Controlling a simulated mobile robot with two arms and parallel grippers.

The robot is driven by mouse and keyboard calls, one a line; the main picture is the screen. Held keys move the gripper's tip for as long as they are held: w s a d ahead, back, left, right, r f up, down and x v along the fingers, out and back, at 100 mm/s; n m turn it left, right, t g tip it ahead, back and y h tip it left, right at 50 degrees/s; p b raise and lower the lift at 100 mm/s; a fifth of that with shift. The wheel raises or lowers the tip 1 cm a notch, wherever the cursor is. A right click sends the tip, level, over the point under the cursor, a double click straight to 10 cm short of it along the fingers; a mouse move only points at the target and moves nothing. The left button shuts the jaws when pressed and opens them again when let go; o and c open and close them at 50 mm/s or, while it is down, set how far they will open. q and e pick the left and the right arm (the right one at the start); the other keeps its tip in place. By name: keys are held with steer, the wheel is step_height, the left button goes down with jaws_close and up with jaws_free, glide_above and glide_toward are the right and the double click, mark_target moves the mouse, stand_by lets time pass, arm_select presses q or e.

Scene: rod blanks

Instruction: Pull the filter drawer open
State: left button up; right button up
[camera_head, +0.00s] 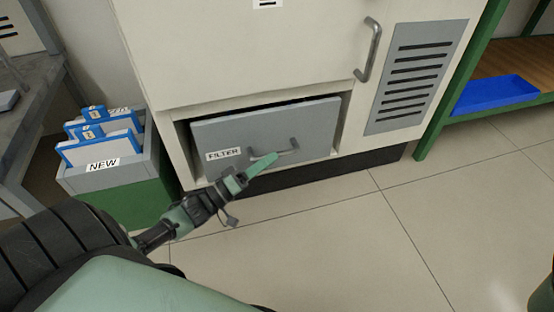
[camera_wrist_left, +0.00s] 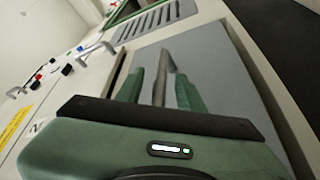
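The filter drawer (camera_head: 235,132) is a grey panel labelled FILTER, low in a cream cabinet. A dark gap shows along its top and left edges. Its grey bar handle (camera_head: 294,146) is on the front; the handle (camera_wrist_left: 163,72) also shows in the left wrist view. My left gripper (camera_head: 264,160) is at the handle. In the left wrist view, the two green fingers of the left gripper (camera_wrist_left: 160,76) stand apart on either side of the handle, with gaps visible. Part of the handle is hidden by the fingers in the head view. My right gripper is not in view.
A grey-topped bin labelled NEW (camera_head: 120,176) with blue-framed filters (camera_head: 102,148) stands left of the cabinet. A green shelf with a blue tray (camera_head: 495,94) is at the right. The tiled floor (camera_head: 330,235) before the drawer is clear apart from my arm.

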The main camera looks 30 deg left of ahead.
arm_select(q)
steer(key=shift+b+x, duration=0.45)
steer(key=shift+x, duration=1.2)
jaws_close()
